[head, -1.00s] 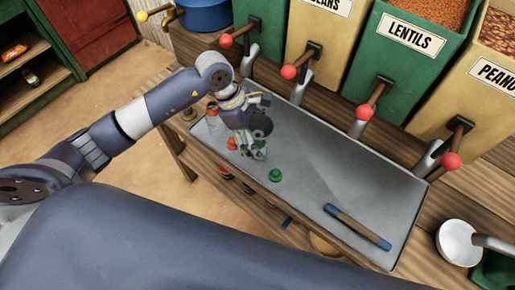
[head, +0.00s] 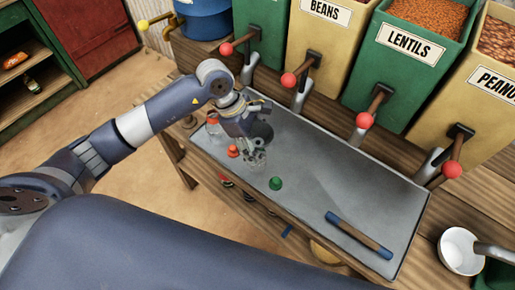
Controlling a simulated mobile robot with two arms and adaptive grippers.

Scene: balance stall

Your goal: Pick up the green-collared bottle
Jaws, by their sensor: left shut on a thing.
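My left gripper (head: 256,157) is low over the left half of the grey metal tray (head: 318,168). It is shut on a small clear, glassy thing that looks like a bottle. The fingers hide most of it, and I cannot make out its collar or whether its base touches the tray. A small green piece (head: 275,184) stands on the tray just in front of the fingers, apart from them. My right gripper is not in view.
An orange-red piece (head: 233,151) stands close left of the gripper, with a clear red-topped item (head: 213,122) behind it. A blue-ended wooden bar (head: 358,236) lies at the tray's right. Bins with red-knobbed levers line the back. A white bowl (head: 461,250) is at far right.

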